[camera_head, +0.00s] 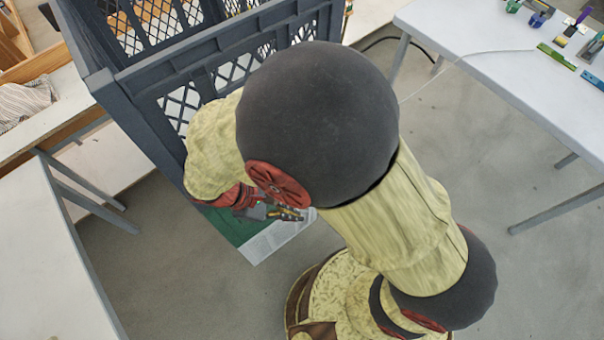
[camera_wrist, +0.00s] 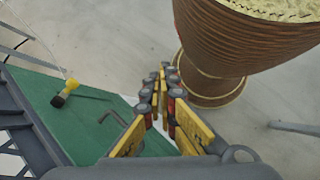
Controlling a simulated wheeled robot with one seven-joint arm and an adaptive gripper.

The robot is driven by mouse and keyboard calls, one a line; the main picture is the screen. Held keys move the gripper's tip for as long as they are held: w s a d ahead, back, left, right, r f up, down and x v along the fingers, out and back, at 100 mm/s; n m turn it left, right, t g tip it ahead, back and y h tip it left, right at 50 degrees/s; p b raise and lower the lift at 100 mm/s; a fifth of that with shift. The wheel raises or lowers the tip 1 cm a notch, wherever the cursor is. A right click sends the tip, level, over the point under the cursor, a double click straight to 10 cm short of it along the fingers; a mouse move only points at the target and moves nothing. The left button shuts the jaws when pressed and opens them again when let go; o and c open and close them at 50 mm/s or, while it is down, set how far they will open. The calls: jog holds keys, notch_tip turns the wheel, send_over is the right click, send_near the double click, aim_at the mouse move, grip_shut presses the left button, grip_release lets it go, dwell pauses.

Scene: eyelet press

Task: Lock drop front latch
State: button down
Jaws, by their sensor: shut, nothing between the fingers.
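A dark blue-grey crate (camera_head: 150,85) with lattice walls stands at the upper left in the head view. Part of its dark frame (camera_wrist: 40,140) shows along the left edge of the wrist view. I cannot make out a latch in either view; my arm covers much of the crate's near side in the head view. My gripper (camera_head: 298,214) is below the crate's near side there, above a green surface. In the wrist view my gripper's yellow and black fingers (camera_wrist: 162,78) are together, with nothing seen held between them.
A green board (camera_wrist: 75,115) carries a yellow-handled brush (camera_wrist: 70,88) and a bent hex key (camera_wrist: 112,118). A white table (camera_head: 500,65) with small tools stands at the right, another table (camera_head: 35,245) at the left.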

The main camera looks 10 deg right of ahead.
notch_tip(320, 180, down, 7)
jog(key=a+n+t+h, duration=0.1)
jog(key=n+t+h, duration=0.2)
jog(key=n+h, duration=0.15)
jog(key=w+a+n+t+h, duration=0.2)
jog(key=w+a+n+t, duration=0.3)
jog(key=w+n+t, duration=0.1)
jog(key=shift+w+r+t+b, duration=0.3)
jog(key=shift+w+t, duration=0.3)
jog(key=shift+t, duration=0.3)
jog(key=b+x, duration=0.2)
jog(key=x, duration=1.2)
jog(key=shift+f+b, duration=0.2)
jog(key=shift+b, duration=0.2)
jog(key=shift+p+x, duration=0.75)
jog(key=shift+p, duration=0.6)
jog(key=shift+w+d+r+p, duration=0.1)
jog(key=shift+d+p, duration=0.4)
jog(key=shift+d, duration=0.05)
jog(key=shift+w+d, duration=0.1)
